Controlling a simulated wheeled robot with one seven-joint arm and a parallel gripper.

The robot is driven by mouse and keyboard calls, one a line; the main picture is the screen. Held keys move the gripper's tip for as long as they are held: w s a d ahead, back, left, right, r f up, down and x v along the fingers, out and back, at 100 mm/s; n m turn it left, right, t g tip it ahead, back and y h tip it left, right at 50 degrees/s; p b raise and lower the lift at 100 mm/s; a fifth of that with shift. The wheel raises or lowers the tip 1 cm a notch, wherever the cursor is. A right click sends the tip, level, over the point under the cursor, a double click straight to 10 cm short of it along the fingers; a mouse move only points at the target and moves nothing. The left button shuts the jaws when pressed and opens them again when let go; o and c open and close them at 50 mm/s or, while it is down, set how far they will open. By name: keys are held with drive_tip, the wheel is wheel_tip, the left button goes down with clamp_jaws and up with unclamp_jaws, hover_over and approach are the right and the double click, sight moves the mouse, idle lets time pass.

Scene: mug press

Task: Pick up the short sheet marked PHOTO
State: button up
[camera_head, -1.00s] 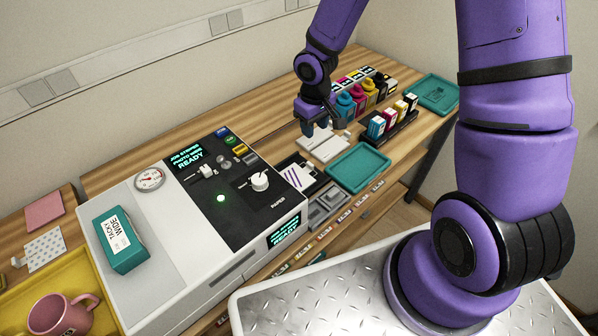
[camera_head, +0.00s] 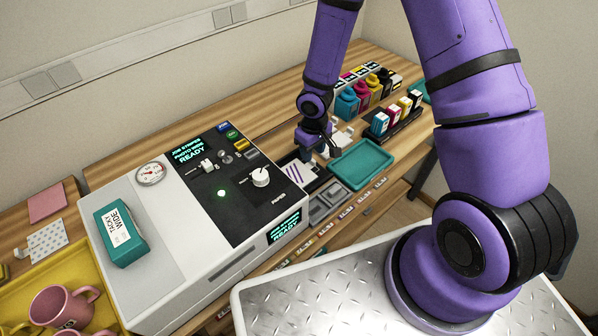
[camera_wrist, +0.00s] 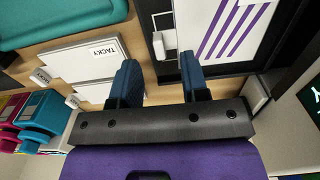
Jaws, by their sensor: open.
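My gripper (camera_head: 320,152) is open and empty above the table, between the white stacks and the dark bay beside the machine. Its two blue fingers (camera_wrist: 159,60) show in the wrist view with nothing between them. A white sheet with purple stripes (camera_head: 297,173) lies in the dark bay; in the wrist view it (camera_wrist: 232,30) is ahead and right of the fingers.
The white and black machine (camera_head: 215,190) stands left of my gripper, its screen (camera_head: 187,153) showing READY. A teal tray (camera_head: 361,163) lies to the right. Ink bottles (camera_head: 347,103) and a rack of cartridges (camera_head: 398,118) stand behind it. Bare wood shows behind the machine.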

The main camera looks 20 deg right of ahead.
drive_tip(key=shift+f, duration=1.6)
clamp_jaws()
